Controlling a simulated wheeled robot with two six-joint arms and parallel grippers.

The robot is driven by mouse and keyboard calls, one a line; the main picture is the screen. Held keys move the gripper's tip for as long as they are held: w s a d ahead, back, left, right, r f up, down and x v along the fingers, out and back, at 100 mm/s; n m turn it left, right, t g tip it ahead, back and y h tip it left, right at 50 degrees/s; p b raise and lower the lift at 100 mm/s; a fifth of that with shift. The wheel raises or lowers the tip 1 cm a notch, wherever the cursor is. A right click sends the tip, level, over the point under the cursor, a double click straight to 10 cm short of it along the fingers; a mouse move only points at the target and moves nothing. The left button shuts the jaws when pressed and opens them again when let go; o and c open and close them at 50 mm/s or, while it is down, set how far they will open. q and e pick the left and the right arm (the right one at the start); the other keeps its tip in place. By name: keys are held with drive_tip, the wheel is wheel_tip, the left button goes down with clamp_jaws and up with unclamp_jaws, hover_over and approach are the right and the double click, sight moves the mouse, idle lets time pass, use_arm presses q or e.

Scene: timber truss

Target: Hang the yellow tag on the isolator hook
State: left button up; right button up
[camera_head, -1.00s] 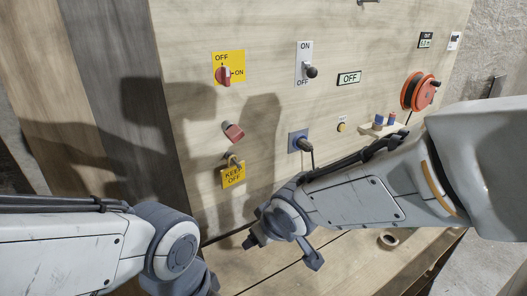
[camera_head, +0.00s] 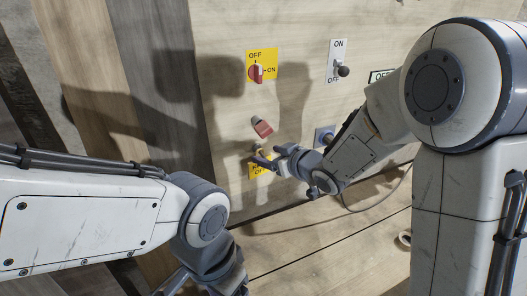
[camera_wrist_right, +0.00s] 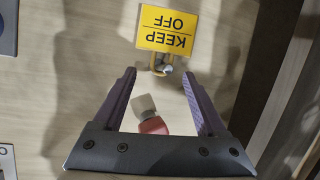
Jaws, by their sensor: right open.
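The yellow KEEP OFF tag (camera_head: 256,172) hangs by its loop from a small peg (camera_wrist_right: 164,69) low on the wooden panel. In the right wrist view the tag (camera_wrist_right: 167,30) appears upside down. My right gripper (camera_head: 268,157) is in front of it and hides part of it. In the wrist view its open fingers (camera_wrist_right: 159,76) are on either side of the loop and peg, with nothing gripped. The isolator is a red rotary switch (camera_head: 256,73) on a yellow OFF/ON plate, higher up. I cannot make out its hook. My left gripper (camera_head: 205,282) is at the bottom edge, partly cut off.
A toggle switch (camera_head: 343,71) and a blue socket (camera_head: 325,136) with a cable are to the right. My right arm hides the panel's right side.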

sight(262, 154)
drive_tip(key=shift+p+x, duration=0.4)
drive_tip(key=shift+x, duration=1.4)
clamp_jaws()
drive_tip(key=shift+c, duration=1.6)
unclamp_jaws()
drive_tip(key=o, duration=0.6)
drive_tip(key=shift+c, duration=0.2)
